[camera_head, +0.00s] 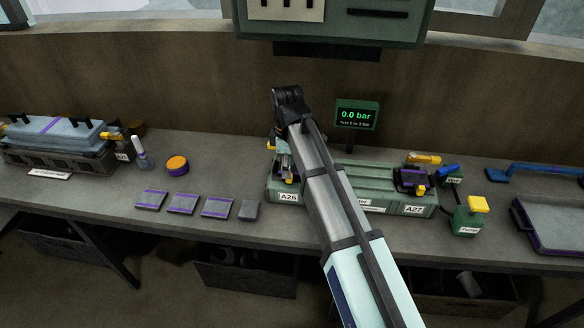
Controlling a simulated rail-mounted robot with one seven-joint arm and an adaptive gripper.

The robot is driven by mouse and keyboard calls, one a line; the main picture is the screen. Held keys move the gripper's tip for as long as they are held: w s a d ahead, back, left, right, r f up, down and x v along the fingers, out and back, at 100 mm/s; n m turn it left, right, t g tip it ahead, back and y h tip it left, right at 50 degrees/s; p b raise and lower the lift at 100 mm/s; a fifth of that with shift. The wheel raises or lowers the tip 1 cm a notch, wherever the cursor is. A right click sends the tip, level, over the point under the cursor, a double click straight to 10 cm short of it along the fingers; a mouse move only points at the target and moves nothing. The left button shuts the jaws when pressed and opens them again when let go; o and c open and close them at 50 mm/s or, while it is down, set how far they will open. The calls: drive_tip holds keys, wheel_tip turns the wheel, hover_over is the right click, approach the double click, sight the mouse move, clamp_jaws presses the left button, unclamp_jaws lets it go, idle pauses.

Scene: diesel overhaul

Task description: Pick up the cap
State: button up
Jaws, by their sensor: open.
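My gripper (286,165) is over the left end of the green test bench (375,187), by the A26 label. Its jaws are open, but the fingers are small and partly hidden by my arm. A dark, purple and yellow fitting (291,180) shows just under the fingers; I cannot tell whether they touch it. A similar dark fitting (412,180) with purple and yellow parts sits at the A27 end. Which part is the cap is not clear. A round orange-topped piece with a purple band (177,165) stands apart on the left of the workbench.
Several flat grey blocks (183,204) lie in a row near the workbench's front edge. A small bottle (140,153) and an engine-like block (60,145) stand left. A 0.0 bar display (356,115), a yellow-topped pump (468,215) and a tray (553,249) are right.

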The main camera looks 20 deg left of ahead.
drive_tip(key=shift+w+d+f+p, duration=0.15)
drive_tip(key=shift+f+p, duration=0.5)
drive_tip(key=shift+f, duration=1.6)
clamp_jaws()
